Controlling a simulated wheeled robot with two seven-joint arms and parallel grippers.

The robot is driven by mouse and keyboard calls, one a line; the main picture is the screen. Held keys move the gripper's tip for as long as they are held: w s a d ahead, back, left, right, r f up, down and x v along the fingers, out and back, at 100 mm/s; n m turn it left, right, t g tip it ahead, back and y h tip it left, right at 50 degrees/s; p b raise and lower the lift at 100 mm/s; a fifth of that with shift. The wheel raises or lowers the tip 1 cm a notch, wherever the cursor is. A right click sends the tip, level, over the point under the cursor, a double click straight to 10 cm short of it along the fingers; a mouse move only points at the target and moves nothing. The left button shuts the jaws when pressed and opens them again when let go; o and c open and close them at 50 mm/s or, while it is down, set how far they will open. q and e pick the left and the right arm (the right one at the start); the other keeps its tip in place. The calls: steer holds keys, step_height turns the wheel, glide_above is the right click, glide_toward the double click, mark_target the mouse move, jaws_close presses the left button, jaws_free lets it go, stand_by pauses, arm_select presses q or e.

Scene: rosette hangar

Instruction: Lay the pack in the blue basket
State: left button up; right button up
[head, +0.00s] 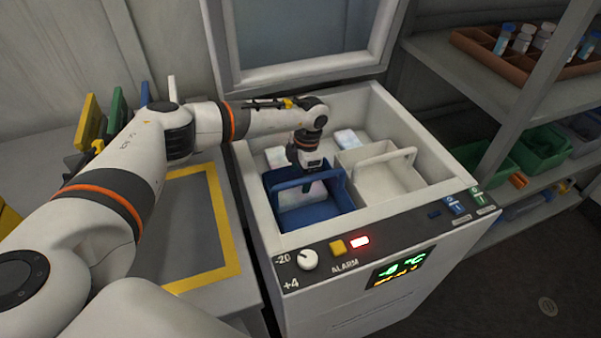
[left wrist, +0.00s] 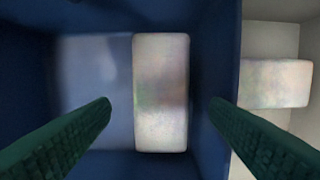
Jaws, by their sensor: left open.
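The blue basket (head: 318,216) sits in the left front part of the open white freezer chest. A pale, pearly pack (head: 316,190) lies inside it, partly hidden by my gripper in the head view. In the left wrist view the pack (left wrist: 161,92) lies upright in the picture, with bare basket floor (left wrist: 95,85) to its left and the blue wall (left wrist: 222,60) to its right. My left gripper (left wrist: 160,108) points down into the basket. Its green fingers are open, one on each side of the pack, with gaps showing. My right gripper is not in view.
A white basket (head: 408,185) stands right of the blue one. Other packs lie behind the baskets, one at left (head: 275,157) and one at right (head: 347,138). The freezer lid (head: 305,72) stands open. A shelf (head: 470,80) with a vial rack is at right.

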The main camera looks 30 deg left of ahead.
arm_select(q)
step_height(320, 180, up, 13)
steer(key=w+d, duration=0.1)
steer(key=shift+f, duration=0.15)
stand_by(0.4)
